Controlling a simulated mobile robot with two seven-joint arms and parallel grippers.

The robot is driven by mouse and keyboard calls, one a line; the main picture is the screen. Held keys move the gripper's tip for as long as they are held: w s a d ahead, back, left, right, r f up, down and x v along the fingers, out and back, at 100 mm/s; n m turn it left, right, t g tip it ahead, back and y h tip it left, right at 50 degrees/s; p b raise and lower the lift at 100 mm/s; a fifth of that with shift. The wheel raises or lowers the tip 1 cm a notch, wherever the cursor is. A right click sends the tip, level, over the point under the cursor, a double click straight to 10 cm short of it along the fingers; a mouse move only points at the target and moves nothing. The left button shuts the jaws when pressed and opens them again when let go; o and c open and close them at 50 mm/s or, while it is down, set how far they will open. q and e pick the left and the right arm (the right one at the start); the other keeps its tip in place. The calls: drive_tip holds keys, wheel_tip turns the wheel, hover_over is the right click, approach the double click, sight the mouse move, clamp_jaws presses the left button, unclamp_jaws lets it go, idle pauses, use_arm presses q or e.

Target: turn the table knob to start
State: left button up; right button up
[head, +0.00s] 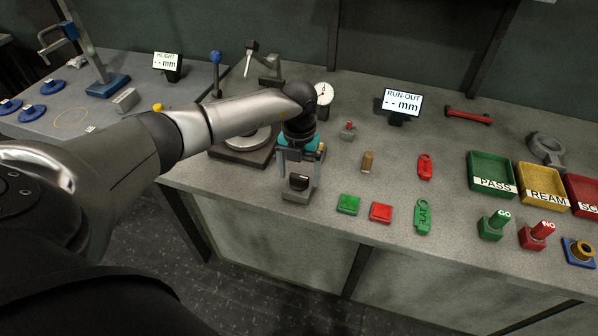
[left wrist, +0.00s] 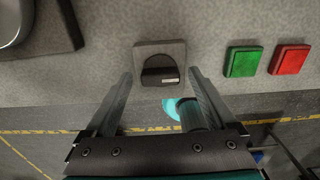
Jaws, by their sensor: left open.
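The table knob (head: 299,182) is a black knob on a grey square base at the table's front edge. In the left wrist view the knob (left wrist: 160,72) lies between the two fingertips, with a pale mark at its right end. My left gripper (head: 300,168) points down over the knob, open, with a finger to each side. I see gaps between the fingers and the knob in the left wrist view; whether they touch lower down I cannot tell.
A green button (head: 348,204) and a red button (head: 381,212) sit just right of the knob. A round plate on a dark base (head: 242,152) stands to the left.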

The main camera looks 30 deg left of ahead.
sight(299, 176)
use_arm(q)
drive_tip(key=shift+r, duration=0.1)
wheel_tip(299, 176, up, 15)
drive_tip(key=shift+p, duration=0.3)
idle(0.5)
